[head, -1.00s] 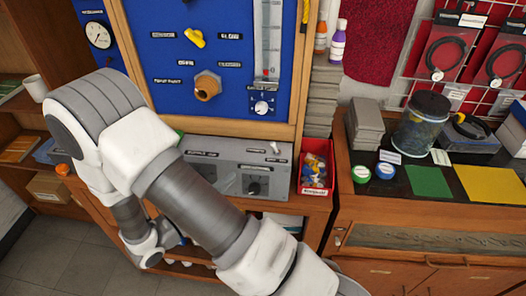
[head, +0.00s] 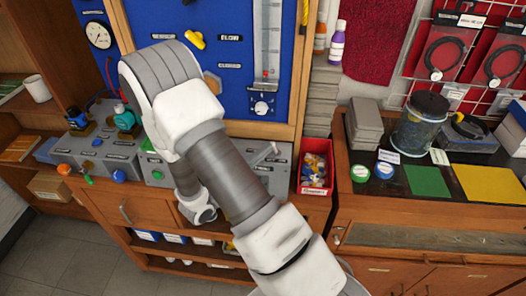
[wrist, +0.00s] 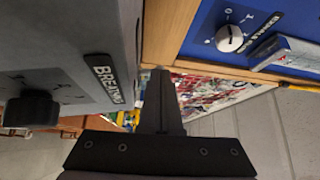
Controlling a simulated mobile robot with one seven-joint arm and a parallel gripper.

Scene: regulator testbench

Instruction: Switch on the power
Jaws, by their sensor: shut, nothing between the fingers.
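A grey control box (wrist: 60,50) fills the left of the wrist view. My gripper (wrist: 161,76) is shut and empty in the wrist view, in front of the gap between the box and the wooden frame. Whether it touches either I cannot tell. My arm hides the gripper in the head view. I cannot tell which control is the power switch.
A blue panel (head: 225,60) rises behind, with a gauge (head: 98,35), a yellow valve (head: 195,40) and a white knob (head: 262,107). A red bin (head: 314,178) stands right of the box. Green (head: 158,175) and blue (head: 119,176) buttons are at the left.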

